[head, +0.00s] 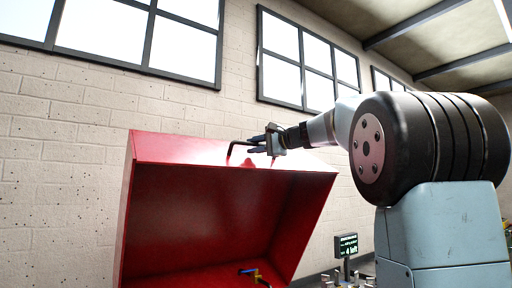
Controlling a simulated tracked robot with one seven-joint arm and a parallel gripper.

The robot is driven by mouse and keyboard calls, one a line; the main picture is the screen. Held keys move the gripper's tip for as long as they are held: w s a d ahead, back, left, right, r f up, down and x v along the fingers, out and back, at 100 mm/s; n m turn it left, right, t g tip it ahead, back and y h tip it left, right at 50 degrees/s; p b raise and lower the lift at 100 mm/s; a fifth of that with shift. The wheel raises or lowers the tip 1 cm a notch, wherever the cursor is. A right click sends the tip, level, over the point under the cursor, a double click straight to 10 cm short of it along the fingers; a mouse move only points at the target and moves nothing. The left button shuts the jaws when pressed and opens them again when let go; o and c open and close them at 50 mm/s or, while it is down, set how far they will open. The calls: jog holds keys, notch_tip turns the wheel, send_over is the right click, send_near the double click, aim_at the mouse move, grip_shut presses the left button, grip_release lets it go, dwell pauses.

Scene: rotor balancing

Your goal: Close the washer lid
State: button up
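The red washer lid (200,150) stands raised in the head view, with its dark red hollow inside facing me. A black bar handle (231,150) sticks up from its upper face, right of the middle. My gripper (257,144) reaches in from the right at the handle, its dark fingers one above the other and overlapping the handle's right part. The fingers look a little apart. At this size I cannot tell whether they are closed on the bar. The handle's right end is hidden behind my gripper.
A small blue and yellow fitting (255,274) shows low inside the washer opening. A small display with green text (346,245) stands to the right, with small metal items below it. A brick wall with windows is behind.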

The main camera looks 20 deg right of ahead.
jog(key=shift+w, duration=0.1)
jog(key=shift+c, duration=0.3)
grip_shut()
